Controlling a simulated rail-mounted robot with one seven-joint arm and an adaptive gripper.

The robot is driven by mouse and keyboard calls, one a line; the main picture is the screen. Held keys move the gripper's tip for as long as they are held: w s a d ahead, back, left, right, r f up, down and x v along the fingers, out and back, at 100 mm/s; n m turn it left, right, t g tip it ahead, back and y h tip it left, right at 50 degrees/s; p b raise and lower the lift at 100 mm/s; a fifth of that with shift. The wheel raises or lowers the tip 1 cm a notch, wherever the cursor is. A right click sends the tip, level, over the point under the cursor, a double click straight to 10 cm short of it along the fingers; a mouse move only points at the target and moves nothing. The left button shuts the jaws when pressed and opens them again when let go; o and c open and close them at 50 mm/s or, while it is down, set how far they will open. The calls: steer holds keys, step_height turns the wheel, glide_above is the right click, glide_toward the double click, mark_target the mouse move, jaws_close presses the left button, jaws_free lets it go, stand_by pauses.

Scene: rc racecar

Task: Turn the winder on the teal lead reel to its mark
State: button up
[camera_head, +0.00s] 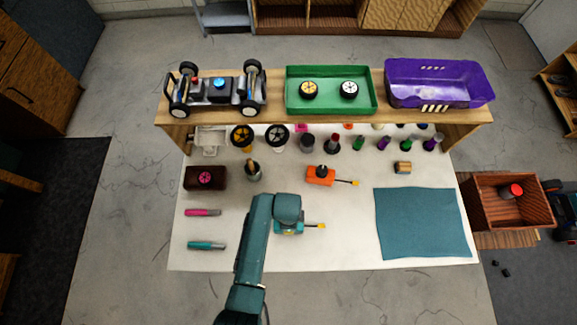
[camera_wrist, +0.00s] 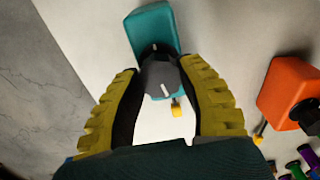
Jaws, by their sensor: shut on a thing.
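The teal lead reel (camera_head: 290,230) lies on the white bench top, partly hidden under my arm, with its yellow lead end (camera_head: 321,226) out to the right. In the wrist view the teal reel (camera_wrist: 152,22) is at the top, with its dark grey winder (camera_wrist: 158,74) below. A white line shows on the winder's lower part, and a small pale mark shows near its upper edge. I cannot tell whether they line up. My gripper (camera_wrist: 159,70) has its yellow-padded fingers on either side of the winder, shut on it.
An orange reel (camera_head: 319,176) sits just behind, close to my gripper in the wrist view (camera_wrist: 290,90). A teal mat (camera_head: 422,222) lies to the right. Pink (camera_head: 203,212) and teal (camera_head: 206,245) pens lie to the left. Bottles and wheels stand along the back, below a shelf (camera_head: 275,112).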

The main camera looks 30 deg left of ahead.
steer(key=n, duration=0.3)
steer(key=shift+s+d+f, duration=0.1)
steer(key=shift+s+f, duration=0.1)
steer(key=n, duration=0.2)
steer(key=shift+n, duration=0.9)
steer(key=n, duration=0.3)
steer(key=o, duration=1)
steer(key=shift+w+r, duration=0.1)
